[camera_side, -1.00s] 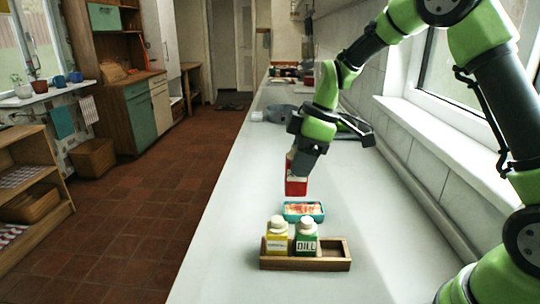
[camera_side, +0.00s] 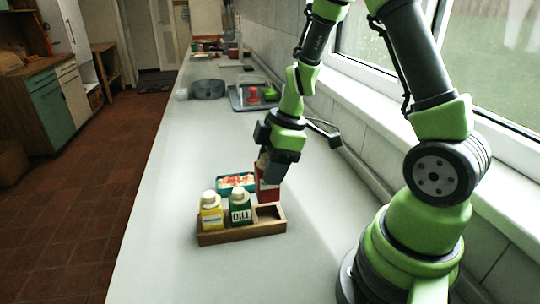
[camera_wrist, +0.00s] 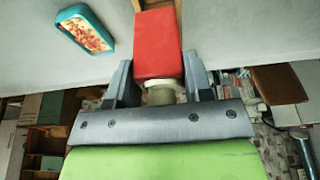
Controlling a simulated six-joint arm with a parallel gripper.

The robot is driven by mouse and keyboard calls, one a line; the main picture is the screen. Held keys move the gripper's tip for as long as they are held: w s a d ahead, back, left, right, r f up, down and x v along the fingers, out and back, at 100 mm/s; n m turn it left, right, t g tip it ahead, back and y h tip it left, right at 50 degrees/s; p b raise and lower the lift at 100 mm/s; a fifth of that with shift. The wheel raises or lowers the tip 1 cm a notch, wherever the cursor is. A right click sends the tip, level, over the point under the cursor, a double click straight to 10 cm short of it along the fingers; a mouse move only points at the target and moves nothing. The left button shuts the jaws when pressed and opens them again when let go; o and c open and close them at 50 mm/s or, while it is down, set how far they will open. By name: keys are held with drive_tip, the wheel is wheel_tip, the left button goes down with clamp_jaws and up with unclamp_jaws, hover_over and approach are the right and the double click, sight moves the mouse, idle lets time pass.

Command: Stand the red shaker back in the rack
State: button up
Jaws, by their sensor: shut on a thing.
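The red shaker (camera_side: 267,186) is held near its top by my gripper (camera_side: 277,163) and looks about upright. In the wrist view the red body (camera_wrist: 158,42) extends out from between the two fingers of my gripper (camera_wrist: 160,84), which are shut at its pale neck. The wooden rack (camera_side: 243,237) stands on the counter with a yellow shaker (camera_side: 211,212) on the left and a green DILL shaker (camera_side: 240,207) in the middle. Its right compartment is empty. The red shaker's base shows just behind and above that compartment; I cannot tell the exact gap.
A teal dish (camera_side: 224,183) with reddish contents lies behind the rack, close to the red shaker; it also shows in the wrist view (camera_wrist: 64,20). A grey pot (camera_side: 208,90) and a dark tray (camera_side: 241,103) stand further back. The counter left of the rack is clear.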

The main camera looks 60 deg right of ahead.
sight(271, 194)
drive_tip(key=shift+f, duration=2.05)
drive_tip(key=shift+f, duration=1.55)
drive_tip(key=o, duration=1)
drive_tip(key=shift+c, duration=0.2)
drive_tip(key=shift+v, duration=4.95)
drive_tip(key=s+a+r+m+t, duration=0.2)
drive_tip(key=s+a+r+m, duration=0.2)
drive_tip(key=r, duration=0.4)
drive_tip(key=s+a+r+m+t, duration=0.2)
drive_tip(key=s+a+r+m, duration=0.3)
drive_tip(key=m, duration=0.4)
wheel_tip(271, 194, up, 3)
drive_tip(key=shift+s+f+t, duration=0.15)
drive_tip(key=shift+s+t, duration=0.25)
drive_tip(key=shift+s, duration=0.15)
